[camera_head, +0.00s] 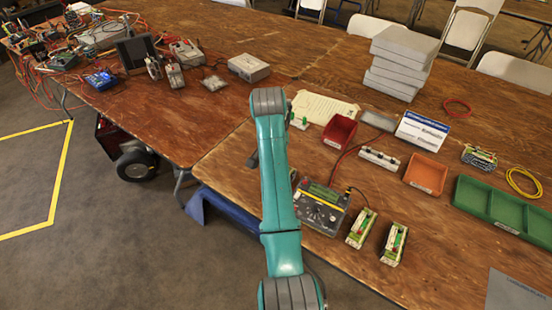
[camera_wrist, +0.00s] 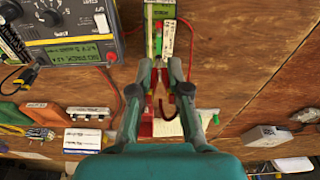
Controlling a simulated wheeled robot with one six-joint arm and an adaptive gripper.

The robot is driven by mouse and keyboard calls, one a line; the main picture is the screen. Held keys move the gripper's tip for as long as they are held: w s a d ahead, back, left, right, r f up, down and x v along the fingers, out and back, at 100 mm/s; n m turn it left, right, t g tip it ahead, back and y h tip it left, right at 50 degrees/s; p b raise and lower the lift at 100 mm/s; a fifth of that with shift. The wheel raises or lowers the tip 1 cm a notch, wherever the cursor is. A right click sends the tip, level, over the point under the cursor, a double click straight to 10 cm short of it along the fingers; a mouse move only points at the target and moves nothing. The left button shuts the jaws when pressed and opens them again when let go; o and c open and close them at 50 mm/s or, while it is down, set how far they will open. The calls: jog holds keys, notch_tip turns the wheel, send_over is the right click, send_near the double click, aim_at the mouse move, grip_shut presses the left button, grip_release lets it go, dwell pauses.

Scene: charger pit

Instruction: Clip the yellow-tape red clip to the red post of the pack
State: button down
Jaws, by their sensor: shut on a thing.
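In the wrist view my gripper (camera_wrist: 161,68) is shut on a small, dark clip with red on it (camera_wrist: 160,88), mostly hidden by the fingers. Its yellow tape cannot be made out. A pack (camera_wrist: 151,12) with green and white parts lies just beyond the fingertips. The red post (camera_wrist: 159,28) shows on it, close to the tips; I cannot tell whether the clip touches it. In the head view my teal arm hides my gripper, the clip and most of this pack.
The charger (camera_head: 323,208) stands beside my arm, also in the wrist view (camera_wrist: 62,25). Two other packs (camera_head: 362,229) (camera_head: 394,244) lie to its right. A red bin (camera_head: 340,131), an orange bin (camera_head: 426,173) and a green tray (camera_head: 490,203) stand farther off. Red and black leads lie near the charger.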

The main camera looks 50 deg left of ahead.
jog(key=shift+f, duration=3.3)
jog(key=shift+f, duration=0.25)
jog(key=c, duration=1.1)
grip_release()
jog(key=shift+o, duration=0.2)
jog(key=shift+o, duration=1)
jog(key=shift+r, duration=0.1)
jog(key=shift+r, duration=3.65)
